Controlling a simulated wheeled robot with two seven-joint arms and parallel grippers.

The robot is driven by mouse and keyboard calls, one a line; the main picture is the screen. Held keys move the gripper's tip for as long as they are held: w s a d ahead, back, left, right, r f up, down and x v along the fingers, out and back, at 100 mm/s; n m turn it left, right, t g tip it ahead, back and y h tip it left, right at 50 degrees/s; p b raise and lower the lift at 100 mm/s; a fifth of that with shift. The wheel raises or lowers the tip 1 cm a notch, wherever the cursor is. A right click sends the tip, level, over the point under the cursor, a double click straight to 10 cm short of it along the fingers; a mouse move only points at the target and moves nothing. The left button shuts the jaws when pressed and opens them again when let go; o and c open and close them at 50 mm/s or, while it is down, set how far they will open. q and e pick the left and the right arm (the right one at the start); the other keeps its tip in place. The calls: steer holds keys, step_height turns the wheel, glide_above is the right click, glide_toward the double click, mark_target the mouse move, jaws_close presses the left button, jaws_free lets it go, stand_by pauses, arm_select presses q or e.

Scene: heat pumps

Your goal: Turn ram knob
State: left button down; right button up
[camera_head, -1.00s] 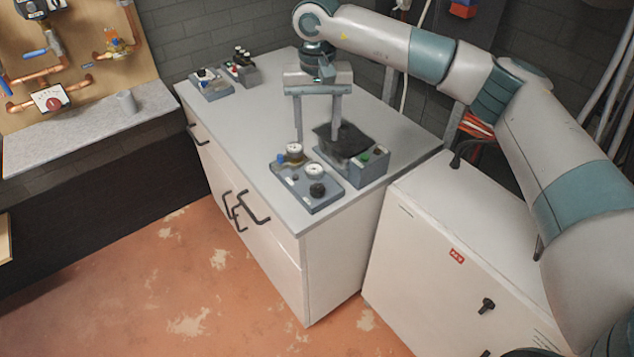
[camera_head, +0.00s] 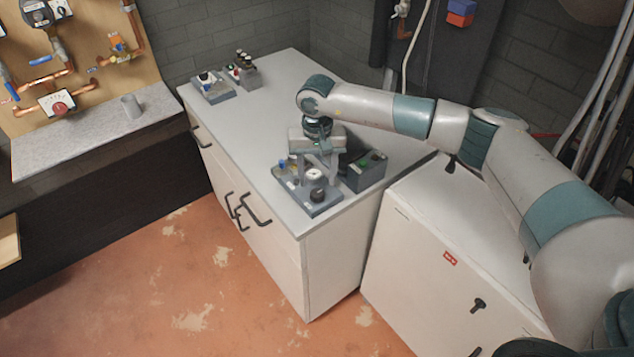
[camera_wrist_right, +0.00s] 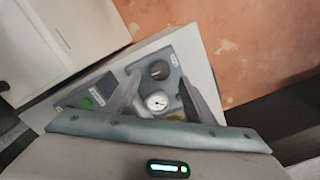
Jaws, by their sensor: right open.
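A grey control panel (camera_head: 326,209) lies at the near corner of the cabinet top. It carries a black knob (camera_head: 318,195) at its near end and a round white gauge (camera_head: 314,174) behind it. I cannot tell for sure which part is the ram knob. My right gripper (camera_head: 317,172) points down over this panel, open, its fingers near the gauge. In the right wrist view, the gauge (camera_wrist_right: 156,101) shows between the fingers (camera_wrist_right: 160,86), and the black knob (camera_wrist_right: 158,70) sits just beyond them. A second gauge is hidden by the gripper. My left gripper is not in view.
A taller box (camera_head: 362,174) with a green button stands right beside the panel. Two more control boxes (camera_head: 213,89) (camera_head: 242,75) stand at the cabinet's far end. The middle of the cabinet top (camera_head: 262,125) is clear. A lower white cabinet (camera_head: 420,270) stands at the right.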

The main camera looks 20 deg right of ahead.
mark_target(317, 192)
steer(key=shift+f+p, duration=0.8)
steer(key=shift+f, duration=1.75)
